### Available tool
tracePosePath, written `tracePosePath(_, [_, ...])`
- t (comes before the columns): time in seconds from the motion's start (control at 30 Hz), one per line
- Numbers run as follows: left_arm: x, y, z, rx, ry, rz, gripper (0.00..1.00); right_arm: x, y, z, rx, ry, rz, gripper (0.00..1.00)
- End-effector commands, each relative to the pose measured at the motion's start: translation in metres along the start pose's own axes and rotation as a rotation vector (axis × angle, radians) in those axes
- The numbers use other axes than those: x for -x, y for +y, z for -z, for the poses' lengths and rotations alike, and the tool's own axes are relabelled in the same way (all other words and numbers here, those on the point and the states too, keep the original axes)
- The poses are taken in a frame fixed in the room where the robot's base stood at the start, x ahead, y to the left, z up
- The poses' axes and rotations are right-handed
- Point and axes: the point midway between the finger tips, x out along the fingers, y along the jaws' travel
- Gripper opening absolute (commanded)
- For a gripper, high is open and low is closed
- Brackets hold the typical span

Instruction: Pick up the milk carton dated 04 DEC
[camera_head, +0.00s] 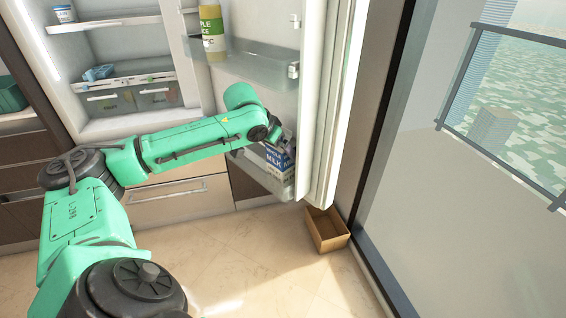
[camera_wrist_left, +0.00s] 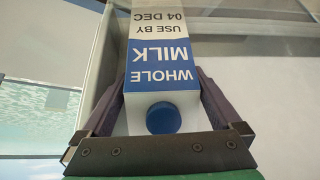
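The milk carton (camera_head: 277,157) stands in the low shelf of the open fridge door. It is white and blue with "MILK" lettering. In the left wrist view the carton (camera_wrist_left: 160,52) reads "WHOLE MILK, USE BY 04 DEC" upside down, with its blue cap facing the camera. My left gripper (camera_head: 284,143) is at the carton's top. In the left wrist view one finger of the left gripper (camera_wrist_left: 160,88) lies along each side of the carton. The fingertips are very close to its sides; whether they press on it I cannot tell. My right gripper is out of view.
A juice bottle (camera_head: 212,33) stands in the upper door shelf (camera_head: 255,66). The fridge holds a small cup (camera_head: 64,13) and a blue item (camera_head: 98,73). An open cardboard box (camera_head: 326,229) is on the floor below the door. A large window is at the right.

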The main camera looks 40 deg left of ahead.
Motion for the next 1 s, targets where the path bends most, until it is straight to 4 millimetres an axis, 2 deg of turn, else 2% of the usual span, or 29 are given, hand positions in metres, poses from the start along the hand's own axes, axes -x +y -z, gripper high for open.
tracePosePath(0.03, [0.0, 0.0, 0.0, 0.0, 0.0, 0.0, 0.77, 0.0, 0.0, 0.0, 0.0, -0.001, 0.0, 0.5])
tracePosePath(0.23, [0.0, 0.0, 0.0, 0.0, 0.0, 0.001, 0.01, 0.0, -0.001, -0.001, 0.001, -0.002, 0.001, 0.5])
tracePosePath(0.57, [0.004, -0.001, 0.003, 0.0, 0.005, 0.003, 0.0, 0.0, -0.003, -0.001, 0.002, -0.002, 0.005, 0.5])
tracePosePath(0.73, [0.018, -0.001, 0.013, 0.002, 0.008, 0.002, 0.0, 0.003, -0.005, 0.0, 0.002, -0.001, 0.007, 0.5])
tracePosePath(0.8, [0.013, -0.009, 0.005, 0.022, 0.014, -0.026, 0.0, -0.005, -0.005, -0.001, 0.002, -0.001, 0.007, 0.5])
tracePosePath(1.0, [0.015, -0.025, -0.001, 0.092, 0.065, -0.133, 0.0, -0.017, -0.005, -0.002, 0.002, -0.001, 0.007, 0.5])
